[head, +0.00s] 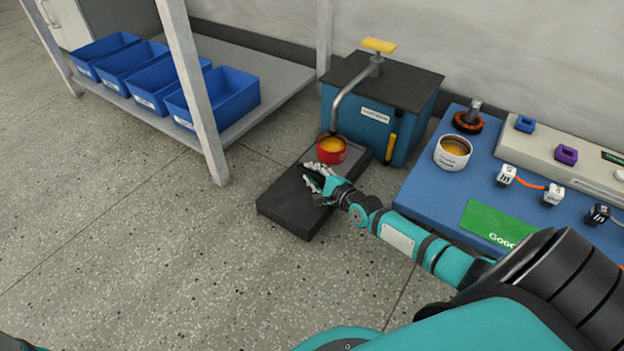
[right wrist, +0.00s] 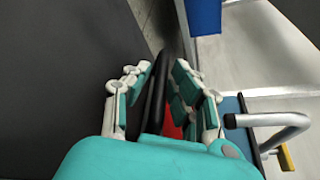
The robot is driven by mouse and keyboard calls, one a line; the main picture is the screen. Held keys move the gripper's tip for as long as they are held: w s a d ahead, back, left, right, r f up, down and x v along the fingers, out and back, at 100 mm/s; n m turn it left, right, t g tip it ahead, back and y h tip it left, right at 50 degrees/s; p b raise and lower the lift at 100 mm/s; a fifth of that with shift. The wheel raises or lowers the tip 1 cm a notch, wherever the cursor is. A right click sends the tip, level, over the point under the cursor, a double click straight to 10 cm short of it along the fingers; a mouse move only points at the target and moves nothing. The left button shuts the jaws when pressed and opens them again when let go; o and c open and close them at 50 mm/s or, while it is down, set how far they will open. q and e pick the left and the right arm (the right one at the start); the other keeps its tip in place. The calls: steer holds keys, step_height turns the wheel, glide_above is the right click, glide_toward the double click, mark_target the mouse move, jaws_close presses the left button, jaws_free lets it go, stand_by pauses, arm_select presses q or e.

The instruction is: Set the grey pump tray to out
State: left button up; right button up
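The pump tray (head: 290,212) is a dark grey, nearly black slab that sticks out toward the front left from the blue pump box (head: 370,128). A red can (head: 332,150) with yellow-orange contents stands at its back end, below the curved spout (head: 350,97). My right gripper (head: 313,178) is over the tray, just in front of the can. In the right wrist view its fingers (right wrist: 163,70) are apart, with a dark bar or edge between them. Contact with that bar cannot be told. Red shows behind the fingers. My left gripper is out of view.
A blue work mat (head: 425,185) at the right holds a white can (head: 453,152), a motor part (head: 468,119), small labelled blocks and a green card (head: 495,223). Blue bins (head: 212,97) stand on a low shelf at left. The floor left of the tray is clear.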

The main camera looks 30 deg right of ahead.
steer(key=shift+w, duration=0.2)
jaws_close()
stand_by(0.3)
